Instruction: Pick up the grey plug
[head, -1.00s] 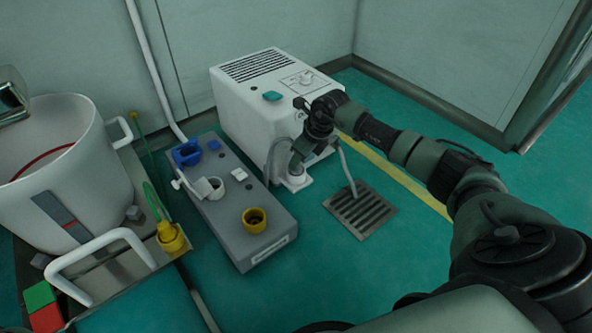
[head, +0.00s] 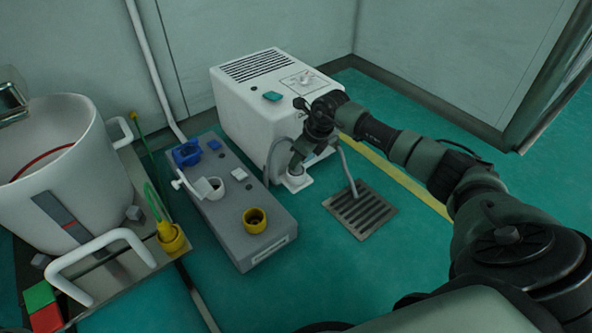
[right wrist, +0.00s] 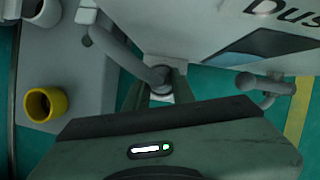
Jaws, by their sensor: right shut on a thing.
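The grey plug (right wrist: 160,76), with a thick grey hose bending away from it, stands at a white holder at the foot of the white machine. In the head view it shows only in part (head: 297,170), below my gripper. My right gripper (head: 300,157) reaches down from above and is shut on the plug. In the right wrist view its fingers (right wrist: 160,88) lie on both sides of the plug. Whether the plug is seated in the holder or raised cannot be told. My left gripper is not recognisable in view.
The white machine (head: 262,108) stands close behind. A grey block (head: 252,212) left of it bears a blue holder (head: 186,153), a white holder (head: 212,189) and a yellow socket (head: 255,220). A floor grate (head: 361,210) lies to the right. A white tub (head: 85,160) stands far left.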

